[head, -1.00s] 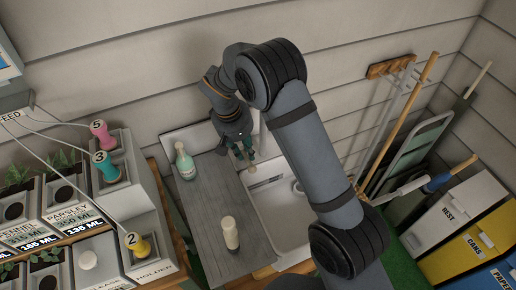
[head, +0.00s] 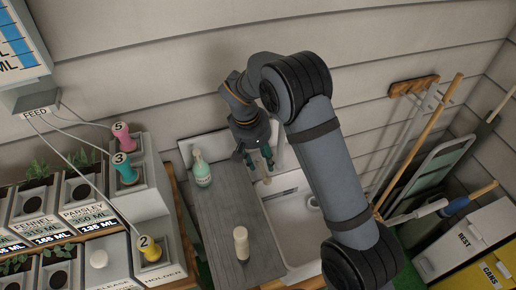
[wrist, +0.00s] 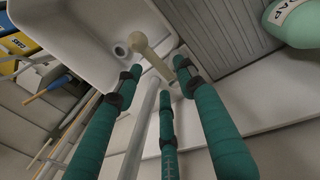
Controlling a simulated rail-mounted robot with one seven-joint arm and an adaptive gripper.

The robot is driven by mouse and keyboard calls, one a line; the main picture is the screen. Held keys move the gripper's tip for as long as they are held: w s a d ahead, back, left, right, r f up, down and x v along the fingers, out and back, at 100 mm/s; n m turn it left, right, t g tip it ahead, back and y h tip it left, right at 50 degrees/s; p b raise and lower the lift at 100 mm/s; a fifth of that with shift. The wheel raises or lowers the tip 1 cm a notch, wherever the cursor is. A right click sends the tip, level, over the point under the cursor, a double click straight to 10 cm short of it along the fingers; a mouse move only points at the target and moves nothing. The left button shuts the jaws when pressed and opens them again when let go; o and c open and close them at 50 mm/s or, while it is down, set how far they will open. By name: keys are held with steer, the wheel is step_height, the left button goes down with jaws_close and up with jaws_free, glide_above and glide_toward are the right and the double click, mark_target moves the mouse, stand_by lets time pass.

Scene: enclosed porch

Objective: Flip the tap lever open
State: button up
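A beige, round-ended tap part (wrist: 150,52) reaches over the sink in the wrist view; I cannot tell whether it is the lever or the spout. Its end also shows in the head view (head: 267,180), just below my fingertips. My gripper (head: 259,158) points down at the back of the sink. In the wrist view its green fingers (wrist: 157,76) are spread, with the beige part running between and beyond their tips. Contact is unclear. A pale tube (wrist: 143,125) runs between the left and middle fingers. The tap's base is hidden in the head view.
The white sink (head: 275,213) has a grey drainboard (head: 215,215) on its left. Long-handled tools lean on the right wall. Planters fill the left side.

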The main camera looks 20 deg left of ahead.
step_height(320, 180, up, 10)
steer(key=s+a, duration=0.1)
steer(key=shift+s+a+r, duration=0.15)
steer(key=shift+a+r, duration=0.05)
steer(key=shift+a, duration=0.1)
steer(key=shift+f, duration=0.1)
